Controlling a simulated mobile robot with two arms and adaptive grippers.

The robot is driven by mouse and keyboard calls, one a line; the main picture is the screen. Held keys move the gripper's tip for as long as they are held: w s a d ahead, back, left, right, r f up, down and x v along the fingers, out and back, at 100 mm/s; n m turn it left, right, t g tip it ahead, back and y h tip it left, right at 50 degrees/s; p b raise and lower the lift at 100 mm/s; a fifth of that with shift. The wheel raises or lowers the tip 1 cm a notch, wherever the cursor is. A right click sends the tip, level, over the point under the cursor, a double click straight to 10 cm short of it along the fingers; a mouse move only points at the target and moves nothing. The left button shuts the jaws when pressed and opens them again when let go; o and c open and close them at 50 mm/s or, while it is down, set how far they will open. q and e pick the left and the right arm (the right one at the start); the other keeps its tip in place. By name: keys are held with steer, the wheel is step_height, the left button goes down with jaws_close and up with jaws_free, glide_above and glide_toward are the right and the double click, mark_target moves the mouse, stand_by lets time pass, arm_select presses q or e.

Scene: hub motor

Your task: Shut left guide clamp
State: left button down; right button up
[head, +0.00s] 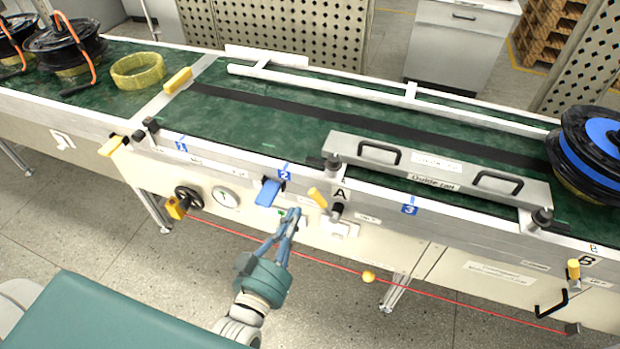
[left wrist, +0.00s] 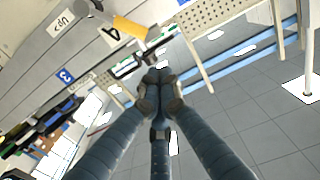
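The guide rail (head: 440,180), a grey bar with two black handles, lies along the near side of the green conveyor. At its left end, by the label A, is the left guide clamp with a yellow handle (head: 318,197), tilted up to the left, and a black knob below it. The handle also shows in the left wrist view (left wrist: 130,27). My left gripper (head: 290,213) is just left of and below this handle, apart from it. In the left wrist view its fingertips (left wrist: 158,80) come together with nothing seen between them. My right gripper is not in view.
Clamp B's yellow handle (head: 573,270) stands upright at the right. A blue lever (head: 268,192) is close to my left gripper. A red cord (head: 320,261) with a yellow ball (head: 368,277) runs along the front. A black and blue reel (head: 590,150) sits at the right.

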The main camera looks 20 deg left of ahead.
mark_target(317, 164)
arm_select(q)
steer(key=shift+w, duration=0.15)
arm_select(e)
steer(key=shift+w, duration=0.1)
